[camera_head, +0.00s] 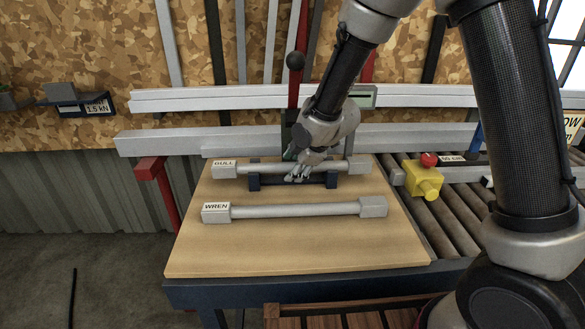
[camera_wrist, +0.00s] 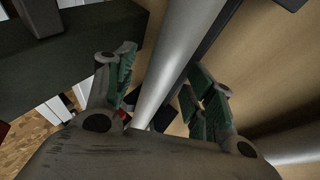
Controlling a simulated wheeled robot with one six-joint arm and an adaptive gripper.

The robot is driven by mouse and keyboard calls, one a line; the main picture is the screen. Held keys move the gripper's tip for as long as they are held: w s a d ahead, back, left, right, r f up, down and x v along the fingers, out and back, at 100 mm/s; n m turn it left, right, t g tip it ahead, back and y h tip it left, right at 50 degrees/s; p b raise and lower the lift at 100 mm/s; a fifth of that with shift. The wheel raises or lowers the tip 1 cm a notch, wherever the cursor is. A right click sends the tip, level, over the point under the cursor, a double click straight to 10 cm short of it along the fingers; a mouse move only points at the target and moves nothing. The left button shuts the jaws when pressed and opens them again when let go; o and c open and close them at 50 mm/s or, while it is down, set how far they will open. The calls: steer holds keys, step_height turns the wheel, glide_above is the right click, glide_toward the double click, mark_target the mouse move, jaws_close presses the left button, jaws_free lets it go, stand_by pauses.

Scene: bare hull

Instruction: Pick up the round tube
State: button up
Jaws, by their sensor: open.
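A grey round tube with square end blocks, the left one marked GULL (camera_head: 260,168), lies across a dark blue stand (camera_head: 332,181) at the back of the wooden tabletop. A similar tube marked WREN (camera_head: 290,210) lies nearer the front. My gripper (camera_head: 298,173) is at the middle of the GULL tube and hides part of it. In the wrist view my gripper (camera_wrist: 160,72) is open, with green-padded fingers on either side of a grey tube (camera_wrist: 178,55). A gap shows on the right side; contact on the left cannot be told.
The tabletop's front is clear.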

jaws_close()
stand_by(0.4)
